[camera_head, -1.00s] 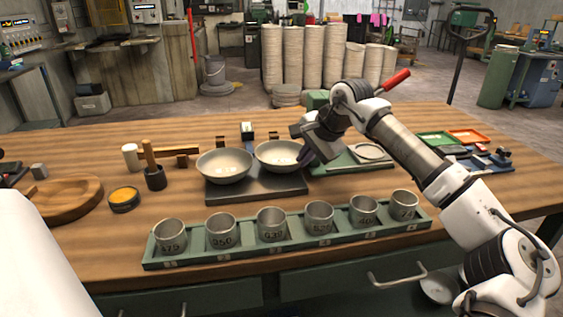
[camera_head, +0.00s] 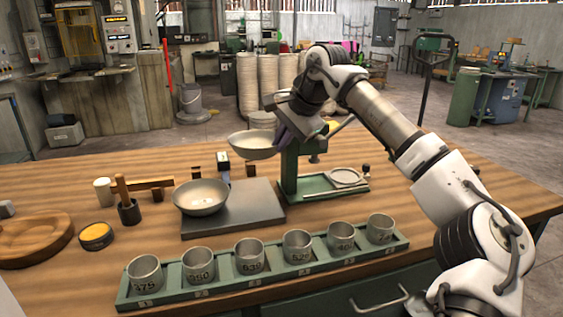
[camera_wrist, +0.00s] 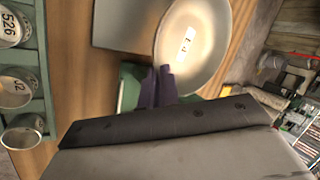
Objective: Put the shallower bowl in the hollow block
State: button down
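My gripper (camera_head: 281,137) is shut on the rim of a pale metal bowl (camera_head: 252,150) and holds it up above the bench, roughly level. In the wrist view the purple-grey fingers (camera_wrist: 158,86) pinch this bowl's edge, and a small label shows inside the bowl (camera_wrist: 195,45). A second similar bowl (camera_head: 200,203) stands on the dark flat plate (camera_head: 250,212). The held bowl looks a little shallower, but the angles differ. The round wooden block with a hollow (camera_head: 38,238) lies at the bench's left, its hollow empty.
A green rack (camera_head: 190,292) with several numbered metal cups lies along the front.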

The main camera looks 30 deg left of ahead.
notch_tip(320, 180, up, 9)
jog(key=p, duration=0.1)
jog(key=shift+f, duration=0.2)
